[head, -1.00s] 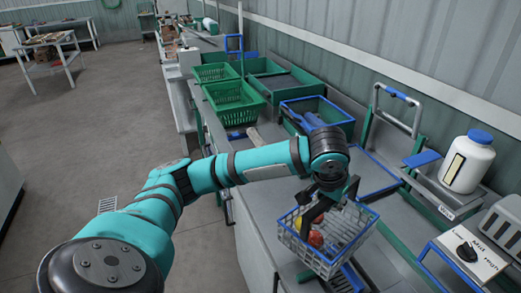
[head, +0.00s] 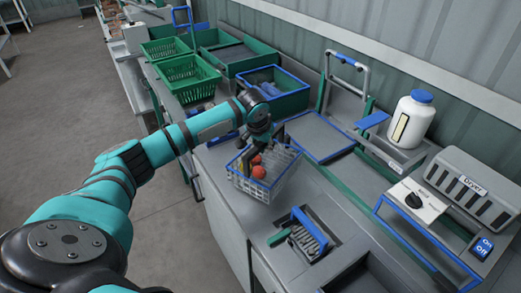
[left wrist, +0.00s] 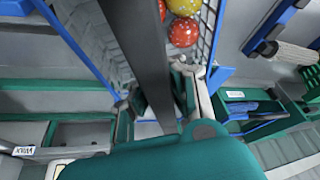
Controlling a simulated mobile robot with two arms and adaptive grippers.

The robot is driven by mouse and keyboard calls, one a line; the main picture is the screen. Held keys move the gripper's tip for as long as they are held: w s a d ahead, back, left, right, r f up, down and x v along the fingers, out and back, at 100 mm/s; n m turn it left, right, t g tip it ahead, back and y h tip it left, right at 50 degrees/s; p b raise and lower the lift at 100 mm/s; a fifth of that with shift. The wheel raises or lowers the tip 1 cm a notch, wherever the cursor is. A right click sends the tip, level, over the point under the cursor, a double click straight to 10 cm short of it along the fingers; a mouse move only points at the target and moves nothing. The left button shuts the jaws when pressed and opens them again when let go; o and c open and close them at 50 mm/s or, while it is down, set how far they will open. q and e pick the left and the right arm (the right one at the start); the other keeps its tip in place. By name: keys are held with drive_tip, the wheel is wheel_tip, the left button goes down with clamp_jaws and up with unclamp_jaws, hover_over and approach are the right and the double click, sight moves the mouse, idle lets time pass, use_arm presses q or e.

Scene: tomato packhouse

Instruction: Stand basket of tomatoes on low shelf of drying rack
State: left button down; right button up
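A wire basket (head: 283,180) with blue rims holds red and orange tomatoes (head: 258,172). It is upright over the grey counter; I cannot tell whether its base touches the counter. My left gripper (head: 264,143) is above the basket, seemingly shut on its dark handle. The left wrist view shows the dark handle bar (left wrist: 142,60) running between the fingers (left wrist: 160,112). The basket's mesh wall (left wrist: 208,25) and red and yellow tomatoes (left wrist: 184,30) are beyond it. My right gripper is out of view. I cannot make out a drying rack with certainty.
A recess with a blue-handled item (head: 305,232) is in front of the basket. A blue-rimmed green bin (head: 290,103) and green baskets (head: 187,80) stand behind. The floor at left is clear.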

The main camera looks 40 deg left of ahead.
use_arm(q)
drive_tip(key=shift+f+p, duration=0.4)
drive_tip(key=shift+f, duration=1.5)
drive_tip(key=c, duration=1.5)
unclamp_jaws()
drive_tip(key=shift+f, duration=0.1)
